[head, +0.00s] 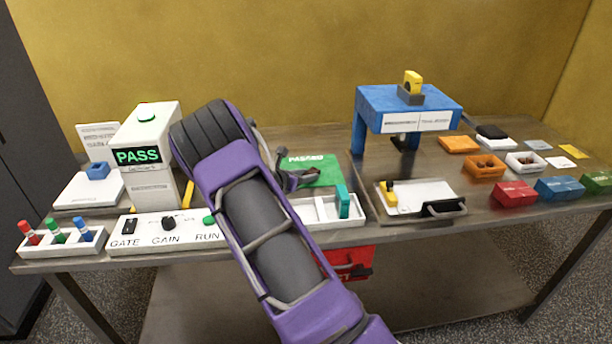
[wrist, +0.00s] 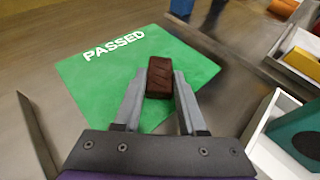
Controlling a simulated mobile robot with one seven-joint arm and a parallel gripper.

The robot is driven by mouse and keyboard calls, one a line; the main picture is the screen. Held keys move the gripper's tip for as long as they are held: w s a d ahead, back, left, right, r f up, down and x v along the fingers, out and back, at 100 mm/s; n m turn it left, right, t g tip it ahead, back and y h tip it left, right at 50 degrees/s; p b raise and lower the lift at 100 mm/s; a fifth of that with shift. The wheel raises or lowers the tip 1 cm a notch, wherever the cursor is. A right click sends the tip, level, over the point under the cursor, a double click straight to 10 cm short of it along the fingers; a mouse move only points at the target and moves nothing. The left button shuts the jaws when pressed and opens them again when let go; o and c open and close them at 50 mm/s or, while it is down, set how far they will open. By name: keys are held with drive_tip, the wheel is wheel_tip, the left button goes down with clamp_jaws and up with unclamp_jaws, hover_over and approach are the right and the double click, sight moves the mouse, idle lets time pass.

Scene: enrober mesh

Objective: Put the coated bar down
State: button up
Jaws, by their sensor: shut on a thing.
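The coated bar (wrist: 160,78) is a dark brown block in the wrist view. My gripper (wrist: 160,88) is shut on it, one finger on each side. The green mat marked PASSED (wrist: 88,86) lies behind and below the bar on the metal table. Whether the bar touches the mat or hangs above it I cannot tell. In the head view my gripper (head: 292,181) is over the front left part of the green mat (head: 322,172), and my arm hides part of it.
A white divided tray (head: 326,222) with a teal block stands in front of the mat. A blue stand (head: 408,104) is to the right. A control panel (head: 170,242) and a tester reading PASS (head: 150,150) are to the left. Boxes (head: 515,194) crowd the right side.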

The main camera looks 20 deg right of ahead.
drive_tip(key=shift+f, duration=0.2)
drive_tip(key=o, duration=1)
drive_tip(key=shift+r, duration=0.1)
drive_tip(key=shift+r, duration=0.15)
drive_tip(key=shift+a+r, duration=0.15)
drive_tip(key=shift+a, duration=0.05)
drive_tip(key=v, duration=1.1)
drive_tip(key=shift+s+a+r, duration=0.1)
drive_tip(key=shift+s+a, duration=0.1)
drive_tip(key=shift+a, duration=0.05)
